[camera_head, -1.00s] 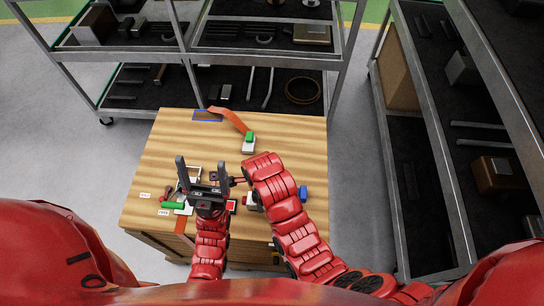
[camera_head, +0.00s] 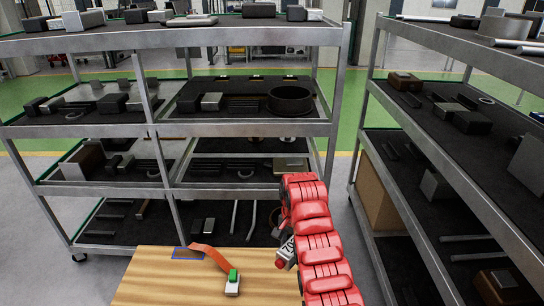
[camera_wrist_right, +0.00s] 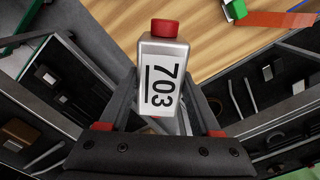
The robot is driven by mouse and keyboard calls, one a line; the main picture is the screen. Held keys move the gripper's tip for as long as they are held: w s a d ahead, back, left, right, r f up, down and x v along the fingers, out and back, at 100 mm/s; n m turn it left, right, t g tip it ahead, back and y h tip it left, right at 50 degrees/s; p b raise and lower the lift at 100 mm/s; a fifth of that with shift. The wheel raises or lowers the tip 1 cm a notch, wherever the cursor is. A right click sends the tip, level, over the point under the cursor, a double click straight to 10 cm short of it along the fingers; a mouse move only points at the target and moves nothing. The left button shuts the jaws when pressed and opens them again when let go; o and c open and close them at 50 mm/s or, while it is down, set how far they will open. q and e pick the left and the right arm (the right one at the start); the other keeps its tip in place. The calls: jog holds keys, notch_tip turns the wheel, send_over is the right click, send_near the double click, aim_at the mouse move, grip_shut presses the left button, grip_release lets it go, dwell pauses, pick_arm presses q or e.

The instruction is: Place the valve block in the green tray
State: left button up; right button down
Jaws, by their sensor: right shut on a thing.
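A silver-grey block with a red cap and a white label reading 703 (camera_wrist_right: 160,75) fills the middle of the right wrist view. It appears to be the valve block. My right gripper (camera_wrist_right: 158,112) is shut on it, with the red cap away from the palm. In the head view the block (camera_head: 287,250) hangs at the tip of my right arm, by the table's back right corner, beside the shelf rack. I cannot make out a green tray for certain. My left gripper is out of view.
A wooden table (camera_head: 150,285) carries a white piece with a green top (camera_head: 233,283) and an orange strip (camera_head: 212,256). A loaded grey shelf rack (camera_head: 165,130) stands behind it, another (camera_head: 430,150) at the right. A floor gap separates the racks.

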jog(key=d+r+n+b, duration=0.2)
jog(key=d+r+n, duration=0.6)
jog(key=d+r, duration=0.3)
jog(key=shift+r, duration=0.3)
jog(key=shift+r, duration=0.15)
jog(key=shift+s, duration=0.1)
dwell(0.5)
